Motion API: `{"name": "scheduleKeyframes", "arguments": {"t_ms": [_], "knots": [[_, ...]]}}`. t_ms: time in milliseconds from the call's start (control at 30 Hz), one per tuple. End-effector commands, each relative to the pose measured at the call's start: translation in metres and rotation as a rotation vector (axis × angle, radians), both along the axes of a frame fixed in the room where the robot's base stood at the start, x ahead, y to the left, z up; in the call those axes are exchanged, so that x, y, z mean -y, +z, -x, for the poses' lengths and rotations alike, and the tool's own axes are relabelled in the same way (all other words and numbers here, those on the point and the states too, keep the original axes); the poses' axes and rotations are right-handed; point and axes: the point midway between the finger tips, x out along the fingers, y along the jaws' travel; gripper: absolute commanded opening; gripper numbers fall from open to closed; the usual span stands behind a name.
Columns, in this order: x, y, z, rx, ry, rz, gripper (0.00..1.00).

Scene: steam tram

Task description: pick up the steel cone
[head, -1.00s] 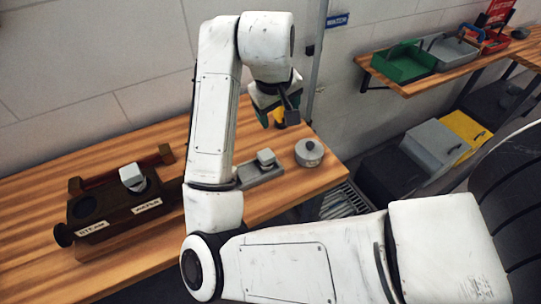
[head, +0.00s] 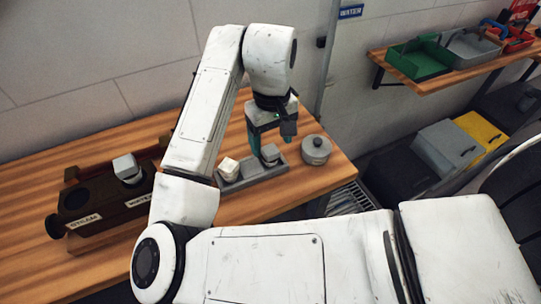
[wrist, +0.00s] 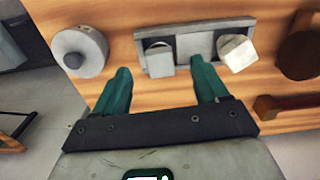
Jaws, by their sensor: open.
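A grey piece (head: 270,152) stands in the right end of a small grey tray (head: 253,171) on the wooden bench; it is probably the steel cone, though only its blocky head shows and no taper can be made out. It also shows in the wrist view (wrist: 158,50). My gripper (head: 266,139) is open above it, pointing down. In the wrist view my teal fingertips (wrist: 160,68) are apart, with the grey piece between their lines and nothing held. I cannot tell whether they reach down beside it.
A whitish block-headed piece (wrist: 238,53) is at the tray's other end, close to one finger. A round grey lidded pot (head: 316,150) stands right of the tray. A dark valve block (head: 100,200) labelled STEAM and WATER is at left, with a grey piece (head: 127,168) on it.

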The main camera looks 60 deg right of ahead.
Motion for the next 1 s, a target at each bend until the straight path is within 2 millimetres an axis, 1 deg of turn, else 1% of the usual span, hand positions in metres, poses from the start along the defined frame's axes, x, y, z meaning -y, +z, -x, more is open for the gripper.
{"name": "scheduleKeyframes", "arguments": {"t_ms": [200, 300, 433, 633, 667, 1000], "knots": [[0.003, -0.03, -0.006, -0.002, 0.001, -0.003, 0.73], [0.004, -0.042, -0.005, -0.001, 0.001, -0.002, 0.73], [0.004, -0.049, -0.005, -0.001, 0.0, -0.001, 0.73], [0.004, -0.049, -0.005, -0.001, 0.0, -0.001, 0.73], [0.004, -0.049, -0.005, -0.001, 0.0, 0.0, 0.71], [0.004, -0.049, -0.005, -0.001, 0.0, 0.001, 0.39]]}}
